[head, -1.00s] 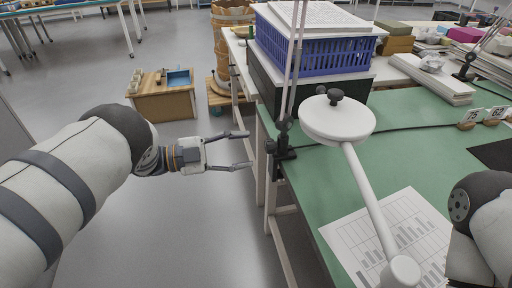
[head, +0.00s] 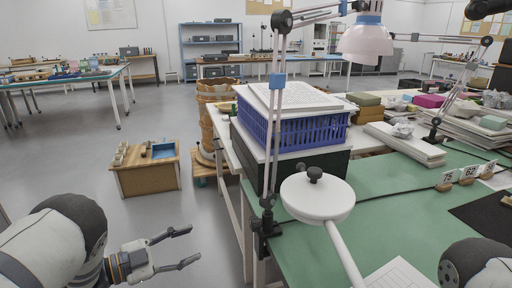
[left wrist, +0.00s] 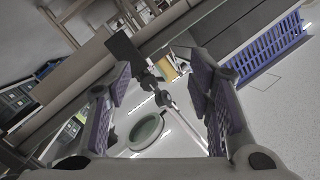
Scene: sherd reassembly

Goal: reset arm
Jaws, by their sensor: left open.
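My left gripper (head: 182,250) is open and empty, low at the left in the head view, over the floor to the left of the green-topped table (head: 385,215). In the left wrist view its two padded fingers (left wrist: 165,95) stand wide apart with nothing held between them. Part of my right arm (head: 475,262) shows at the lower right of the head view, but its gripper is not visible there.
A lamp with a round white head (head: 316,200) stands over the table's near left part. A blue basket (head: 300,132) with papers sits behind it. A wooden box (head: 147,176) stands on the floor at left. Open floor (head: 90,150) lies around it.

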